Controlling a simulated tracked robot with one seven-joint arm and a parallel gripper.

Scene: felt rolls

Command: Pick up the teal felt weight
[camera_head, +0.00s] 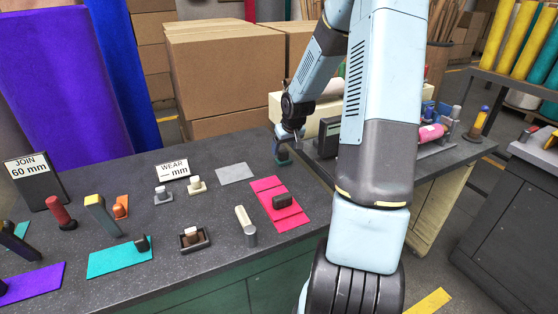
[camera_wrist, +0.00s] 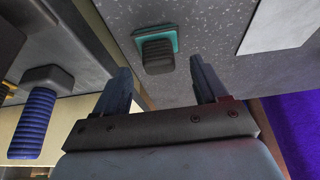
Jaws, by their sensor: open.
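The teal felt weight (camera_wrist: 155,54) is a dark ribbed block on a teal square base, on the grey speckled counter in the wrist view. In the head view only a small bit of it (camera_head: 282,159) shows at the counter's back right edge, below my gripper (camera_head: 289,138). In the wrist view my gripper (camera_wrist: 160,68) is open and empty. Its two fingers point toward the weight, which appears beyond the fingertips and between their lines. I see no contact. The exact gap is hard to tell.
A grey felt square (camera_head: 235,172) and a pink felt sheet (camera_head: 291,221) with a dark block on it lie nearby. A teal sheet (camera_head: 110,262), a sign (camera_head: 172,171) and several tools occupy the left counter. A blue ribbed handle (camera_wrist: 33,122) shows left in the wrist view.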

